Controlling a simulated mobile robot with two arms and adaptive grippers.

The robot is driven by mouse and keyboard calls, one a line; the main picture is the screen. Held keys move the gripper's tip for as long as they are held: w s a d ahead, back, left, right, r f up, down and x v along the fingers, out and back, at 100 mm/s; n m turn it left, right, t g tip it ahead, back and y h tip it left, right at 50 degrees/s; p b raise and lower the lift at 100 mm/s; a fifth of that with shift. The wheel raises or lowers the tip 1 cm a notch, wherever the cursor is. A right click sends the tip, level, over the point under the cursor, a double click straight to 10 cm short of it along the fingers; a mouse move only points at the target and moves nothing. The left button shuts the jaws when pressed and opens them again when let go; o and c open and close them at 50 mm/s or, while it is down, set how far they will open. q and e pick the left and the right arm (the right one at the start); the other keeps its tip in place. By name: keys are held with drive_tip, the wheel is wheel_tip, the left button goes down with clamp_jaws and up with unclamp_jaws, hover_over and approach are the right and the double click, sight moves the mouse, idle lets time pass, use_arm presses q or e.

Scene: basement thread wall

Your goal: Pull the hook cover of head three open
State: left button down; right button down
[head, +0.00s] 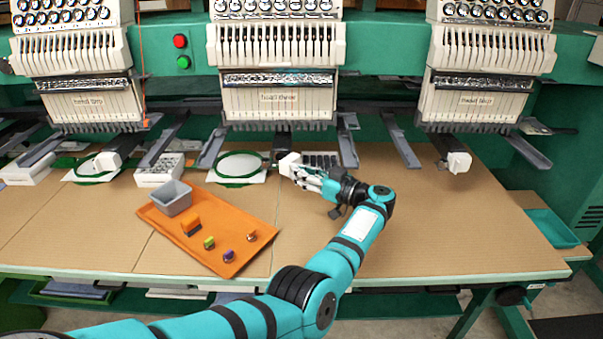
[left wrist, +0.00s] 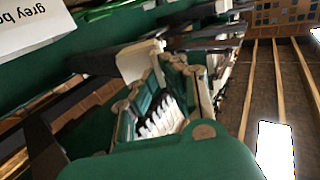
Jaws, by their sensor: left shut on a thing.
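Head three (head: 278,97) is the middle sewing head, with its name on the white lower plate. Below it, a dark arm reaches forward and ends in a small white hook cover (head: 288,162). My left gripper (head: 298,170) comes from the front right and is shut on this cover, fingertips at its right side. A white block, which looks like the same cover, shows beyond the fingers in the left wrist view (left wrist: 138,62). The fingers hide part of the cover, and I cannot tell how far it is open. My right gripper is not in view.
Head two (head: 88,101) and head four (head: 476,100) flank it, with similar white covers (head: 107,161) (head: 459,162). An orange tray (head: 215,262) with a grey bin (head: 171,197) and small items lies front left. A green hoop (head: 239,182) lies left of my gripper. The table's right side is clear.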

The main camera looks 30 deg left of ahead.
use_arm(q)
drive_tip(key=c, duration=1.5)
unclamp_jaws()
drive_tip(key=shift+s+d, duration=0.25)
drive_tip(key=shift+d, duration=1.6)
drive_tip(key=shift+s+d, duration=0.2)
drive_tip(key=shift+d, duration=1.65)
drive_tip(key=shift+o, duration=0.3)
